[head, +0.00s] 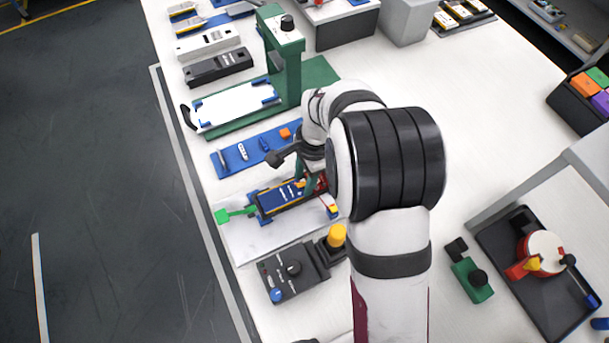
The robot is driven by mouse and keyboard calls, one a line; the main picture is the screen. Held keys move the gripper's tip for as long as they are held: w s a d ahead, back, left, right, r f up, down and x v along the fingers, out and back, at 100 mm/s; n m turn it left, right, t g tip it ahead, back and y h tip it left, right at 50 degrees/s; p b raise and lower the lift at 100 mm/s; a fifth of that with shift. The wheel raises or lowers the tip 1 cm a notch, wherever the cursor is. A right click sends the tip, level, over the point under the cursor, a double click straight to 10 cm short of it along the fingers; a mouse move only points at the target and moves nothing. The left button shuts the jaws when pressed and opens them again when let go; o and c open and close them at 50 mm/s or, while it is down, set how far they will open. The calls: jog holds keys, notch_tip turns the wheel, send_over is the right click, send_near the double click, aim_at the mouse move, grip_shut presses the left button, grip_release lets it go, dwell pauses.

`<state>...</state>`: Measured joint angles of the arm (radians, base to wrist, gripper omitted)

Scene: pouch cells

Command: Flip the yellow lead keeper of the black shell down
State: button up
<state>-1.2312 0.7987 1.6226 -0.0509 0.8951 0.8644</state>
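A dark shell with a blue cell in it (280,198) lies on a white plate (245,240) left of my arm, between small blue blocks. A small yellow and white piece (333,210) shows by its right end; I cannot tell for sure whether it is the lead keeper or its exact pose. A second black shell (217,67) lies farther back, with no yellow keeper clear on it. My gripper (307,186) points down over the right part of the nearer shell. The arm hides much of it, and its opening and any contact are unclear.
A green clamp lever (235,214) sticks out left of the shell. A control box (290,272) and a yellow-topped button (337,236) stand in front. A blue tool mat (245,150) and a green press (284,60) stand behind.

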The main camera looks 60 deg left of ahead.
notch_tip(320, 180, up, 16)
jog(key=w, duration=0.2)
jog(key=w+f+g, duration=0.2)
jog(key=w+g, duration=0.1)
jog(key=w, duration=0.2)
jog(key=x, duration=1.5)
jog(key=shift+s, duration=0.25)
grip_shut()
